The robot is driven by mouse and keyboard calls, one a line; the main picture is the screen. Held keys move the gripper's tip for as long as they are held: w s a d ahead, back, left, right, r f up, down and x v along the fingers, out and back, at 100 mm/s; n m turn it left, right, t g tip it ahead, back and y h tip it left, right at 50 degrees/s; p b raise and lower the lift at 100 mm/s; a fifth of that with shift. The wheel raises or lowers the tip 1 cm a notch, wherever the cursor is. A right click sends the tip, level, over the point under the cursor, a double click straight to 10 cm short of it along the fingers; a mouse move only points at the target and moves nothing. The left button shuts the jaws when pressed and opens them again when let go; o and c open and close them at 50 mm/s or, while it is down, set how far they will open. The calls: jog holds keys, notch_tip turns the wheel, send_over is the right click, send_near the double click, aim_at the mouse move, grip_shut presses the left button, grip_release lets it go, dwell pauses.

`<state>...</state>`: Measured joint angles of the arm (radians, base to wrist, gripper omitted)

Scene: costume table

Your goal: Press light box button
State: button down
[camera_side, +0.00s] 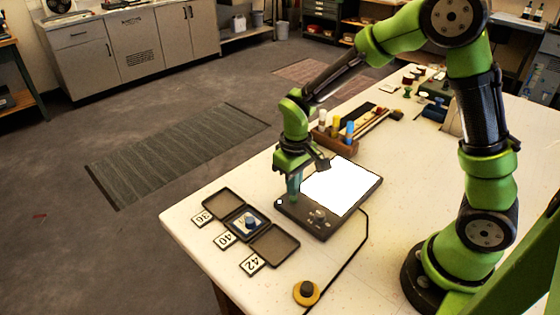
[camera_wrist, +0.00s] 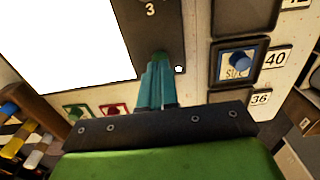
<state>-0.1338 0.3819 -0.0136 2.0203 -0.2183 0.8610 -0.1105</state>
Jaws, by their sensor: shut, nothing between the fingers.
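The light box (camera_side: 372,190) lies flat on the table, a dark frame with a bright white, lit panel (camera_side: 338,186). Its dark control strip (camera_side: 318,222) with small knobs runs along the near side; in the wrist view the strip (camera_wrist: 172,22) shows a "3" mark. My gripper (camera_side: 294,198) points down at the left end of this strip, its teal fingers shut and empty. In the wrist view, a small green round spot (camera_wrist: 160,54) shows right at the fingertips (camera_wrist: 157,66). It may be the button; the fingers partly hide it, and contact cannot be told.
Dark square trays (camera_side: 273,245) sit left of the light box, the middle one holding a blue-knobbed piece (camera_side: 250,222). Number cards (camera_side: 252,264) lie beside them. A wooden rack (camera_side: 325,143) of bottles stands behind. A yellow disc (camera_side: 306,293) with a black knob and a cable lie in front.

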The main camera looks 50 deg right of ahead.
jog(key=shift+f, duration=0.95)
jog(key=shift+r, duration=3.45)
jog(key=shift+s+a+f, duration=0.1)
jog(key=shift+s+f, duration=0.1)
jog(key=shift+s, duration=0.05)
jog(key=s+d+r+m+t+y, duration=0.1)
jog(key=s+r+m+t+y, duration=0.1)
jog(key=s+r+m+t, duration=0.2)
jog(key=shift+s+d+r+t, duration=0.2)
jog(key=shift+s+r+t, duration=1.4)
jog(key=shift+s+r, duration=3.25)
jog(key=shift+w+r, duration=0.45)
jog(key=shift+w, duration=0.05)
